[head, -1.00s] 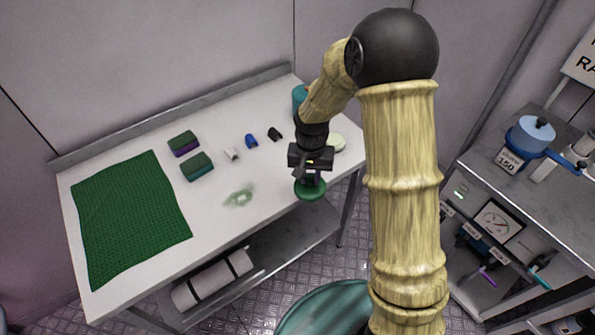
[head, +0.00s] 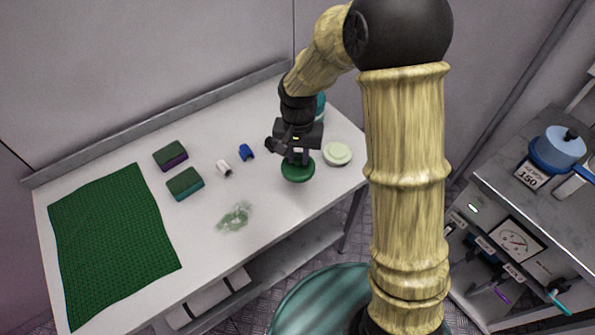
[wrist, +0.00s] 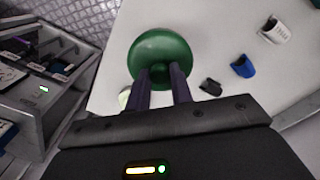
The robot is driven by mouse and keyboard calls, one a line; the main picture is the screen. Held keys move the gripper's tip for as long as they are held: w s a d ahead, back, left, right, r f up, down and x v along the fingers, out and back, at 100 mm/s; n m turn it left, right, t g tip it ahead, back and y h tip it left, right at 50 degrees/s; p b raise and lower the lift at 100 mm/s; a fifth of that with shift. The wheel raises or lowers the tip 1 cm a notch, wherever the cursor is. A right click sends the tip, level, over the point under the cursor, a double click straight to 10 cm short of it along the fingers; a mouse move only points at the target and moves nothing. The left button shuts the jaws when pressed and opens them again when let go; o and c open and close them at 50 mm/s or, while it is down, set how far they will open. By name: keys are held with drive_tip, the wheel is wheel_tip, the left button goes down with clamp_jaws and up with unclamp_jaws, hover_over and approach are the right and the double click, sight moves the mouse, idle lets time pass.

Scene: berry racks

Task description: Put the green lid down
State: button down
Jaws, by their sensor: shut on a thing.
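The green lid (head: 298,169) is round and dark green with a knob in its middle. My gripper (head: 297,158) is shut on the lid's knob and points down over the right part of the white table (head: 285,205). In the wrist view, the two fingers (wrist: 163,76) close on the knob, and the lid (wrist: 160,48) shows beyond them. I cannot tell whether the lid's underside touches the table.
A pale round piece (head: 338,153) lies right of the lid. A teal container (head: 320,105) stands behind my arm. A blue piece (head: 246,152), a white piece (head: 223,167), two sponges (head: 185,183) and a green mat (head: 112,240) lie leftward. A smear (head: 235,217) marks the front.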

drive_tip(key=shift+w, duration=0.35)
drive_tip(key=shift+s, duration=0.1)
drive_tip(key=shift+f, duration=3.1)
drive_tip(key=shift+f, duration=1.85)
